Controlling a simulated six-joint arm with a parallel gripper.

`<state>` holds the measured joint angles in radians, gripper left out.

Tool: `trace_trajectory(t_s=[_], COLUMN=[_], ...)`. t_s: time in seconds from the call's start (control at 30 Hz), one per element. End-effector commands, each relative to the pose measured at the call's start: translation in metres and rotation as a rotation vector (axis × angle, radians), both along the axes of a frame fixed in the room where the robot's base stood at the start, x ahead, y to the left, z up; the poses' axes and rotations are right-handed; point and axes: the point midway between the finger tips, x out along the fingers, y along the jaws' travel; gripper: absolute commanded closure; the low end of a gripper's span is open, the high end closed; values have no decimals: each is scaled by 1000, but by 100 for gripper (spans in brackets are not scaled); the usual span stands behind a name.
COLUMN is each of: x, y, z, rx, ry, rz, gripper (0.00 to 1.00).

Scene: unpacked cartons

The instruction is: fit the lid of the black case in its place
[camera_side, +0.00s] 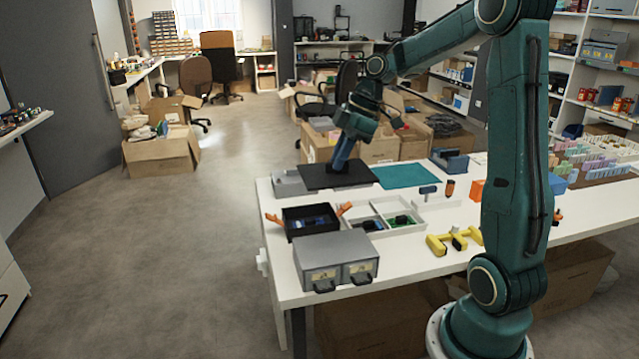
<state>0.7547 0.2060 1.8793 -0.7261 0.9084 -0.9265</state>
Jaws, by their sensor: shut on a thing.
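The black case (311,222) stands open on the white table, a dark blue item showing inside and orange latch-like parts sticking out at its sides. A flat black panel (320,179), which looks like the case's lid, is behind the case, roughly level. My gripper (342,166) points down at the middle of this panel and is shut on it. The exact grip point is hidden by the fingers. I cannot tell whether the panel touches the table or hangs slightly above it.
A grey two-drawer box (335,258) stands in front of the case. A white divided tray (390,214) is right beside it. A grey item (288,184) lies left of the panel, a teal sheet (412,174) right. Yellow parts (453,240) lie near my arm.

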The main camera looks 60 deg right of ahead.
Motion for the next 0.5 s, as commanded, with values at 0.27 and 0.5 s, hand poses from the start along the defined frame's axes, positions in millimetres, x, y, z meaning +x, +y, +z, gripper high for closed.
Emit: trace_trajectory(t_s=[0.27,0.5], x=[13,40], y=[-11,-34], z=[-7,-25], rx=[1,2], ry=[1,2], rz=[0,0], gripper=[100,100])
